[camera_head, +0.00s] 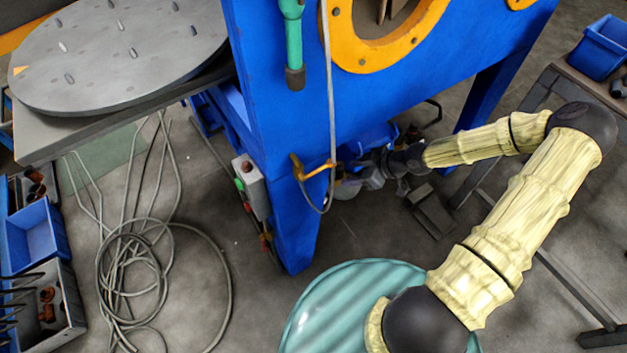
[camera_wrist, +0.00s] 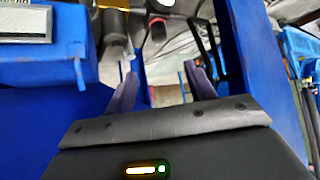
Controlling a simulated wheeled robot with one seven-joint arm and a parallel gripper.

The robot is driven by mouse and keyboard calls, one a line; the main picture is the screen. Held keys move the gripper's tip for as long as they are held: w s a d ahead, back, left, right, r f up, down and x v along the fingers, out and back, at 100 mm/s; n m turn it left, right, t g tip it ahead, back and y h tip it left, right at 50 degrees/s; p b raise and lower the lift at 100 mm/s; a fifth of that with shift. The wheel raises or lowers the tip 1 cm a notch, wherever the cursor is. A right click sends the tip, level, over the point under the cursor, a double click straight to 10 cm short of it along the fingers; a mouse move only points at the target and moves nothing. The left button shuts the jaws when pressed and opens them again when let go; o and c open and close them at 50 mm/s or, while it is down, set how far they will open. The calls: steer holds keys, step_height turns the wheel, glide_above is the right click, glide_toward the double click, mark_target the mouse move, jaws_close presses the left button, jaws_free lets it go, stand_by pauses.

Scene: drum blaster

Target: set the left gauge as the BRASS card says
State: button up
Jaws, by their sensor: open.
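I cannot make out the left gauge or the BRASS card in either view. The blue blaster cabinet (camera_head: 285,140) stands at the centre of the head view, with orange-rimmed round openings (camera_head: 385,55). My gripper (camera_head: 362,177) is low at the cabinet's near side, just right of a brass-coloured valve fitting (camera_head: 315,170); its fingers are small and partly lost among the parts there. In the wrist view my gripper (camera_wrist: 160,74) has its fingers apart, with no object clearly held between them. A grey cylindrical part (camera_wrist: 115,30) shows beyond the left finger.
A control box (camera_head: 249,185) with coloured buttons is on the cabinet's leg. A grey turntable (camera_head: 120,55) is at upper left. Looped hoses (camera_head: 135,260) lie on the floor. A teal drum (camera_head: 335,300) stands below my arm. A bench (camera_head: 545,85) is at right.

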steer(key=b+x, duration=1)
steer(key=x, duration=0.7)
steer(key=shift+w+a+f, duration=0.1)
steer(key=shift+f, duration=0.05)
steer(key=shift+c, duration=0.4)
steer(key=c, duration=0.9)
steer(key=p, duration=0.3)
steer(key=shift+r+n+g, duration=0.25)
steer(key=shift+n+g, duration=0.05)
steer(key=shift+n, duration=0.1)
